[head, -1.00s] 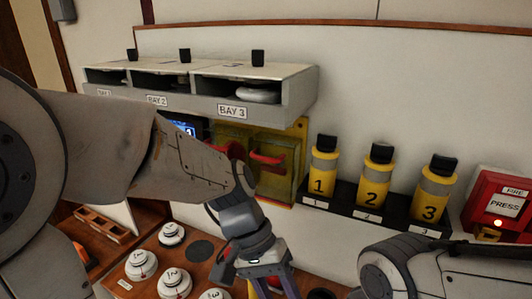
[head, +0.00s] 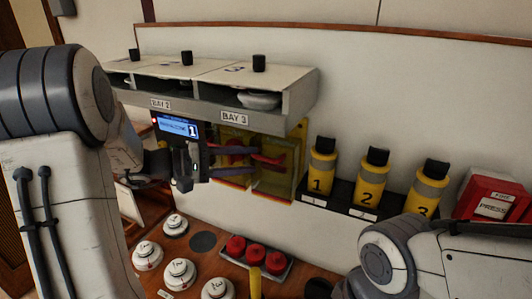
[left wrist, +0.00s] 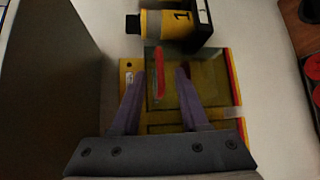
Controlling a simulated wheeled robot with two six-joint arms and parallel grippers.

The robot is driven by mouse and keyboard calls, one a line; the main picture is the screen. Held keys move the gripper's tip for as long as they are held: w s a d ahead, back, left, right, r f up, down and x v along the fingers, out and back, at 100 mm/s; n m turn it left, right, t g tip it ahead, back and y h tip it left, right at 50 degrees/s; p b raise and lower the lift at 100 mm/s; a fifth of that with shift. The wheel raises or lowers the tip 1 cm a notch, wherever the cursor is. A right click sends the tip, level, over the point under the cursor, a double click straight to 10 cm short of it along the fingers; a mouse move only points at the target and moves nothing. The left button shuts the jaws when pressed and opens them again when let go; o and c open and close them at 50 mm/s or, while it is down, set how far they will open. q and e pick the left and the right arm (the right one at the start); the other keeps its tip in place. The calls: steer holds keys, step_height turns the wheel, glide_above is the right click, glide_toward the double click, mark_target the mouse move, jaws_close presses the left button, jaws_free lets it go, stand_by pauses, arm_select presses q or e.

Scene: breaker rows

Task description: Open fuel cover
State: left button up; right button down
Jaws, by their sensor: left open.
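Two yellow-green see-through covers on yellow backing plates are fixed to the wall under the bays, a left one (head: 231,170) and a right one (head: 275,180). Each has a red handle; the right one's handle (head: 267,158) sticks out. I cannot read a label telling which is the fuel cover. My left gripper (head: 197,166) is open and empty, just left of the covers. In the left wrist view, a clear cover (left wrist: 190,92) with a red handle (left wrist: 159,75) lies ahead of and between the spread fingers (left wrist: 160,88); contact cannot be told. My right gripper is not in view.
Yellow bottles (head: 321,166) stand right of the covers, with a red fire box (head: 495,197) beyond. A lit screen (head: 178,127) is behind my left gripper. The bay shelf (head: 285,100) overhangs. White round detectors (head: 180,271) and red pucks (head: 254,254) occupy the bench.

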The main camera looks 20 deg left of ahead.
mark_target(263, 160)
arm_select(q)
steer(key=p+x, duration=0.1)
steer(key=x, duration=0.3)
steer(key=shift+d+r+p, duration=0.1)
steer(key=shift+d+p, duration=0.05)
steer(key=shift+p, duration=0.15)
steer(key=shift+w+d, duration=0.3)
steer(key=shift+d, duration=0.1)
jaws_close()
steer(key=shift+f, duration=0.25)
stand_by(0.6)
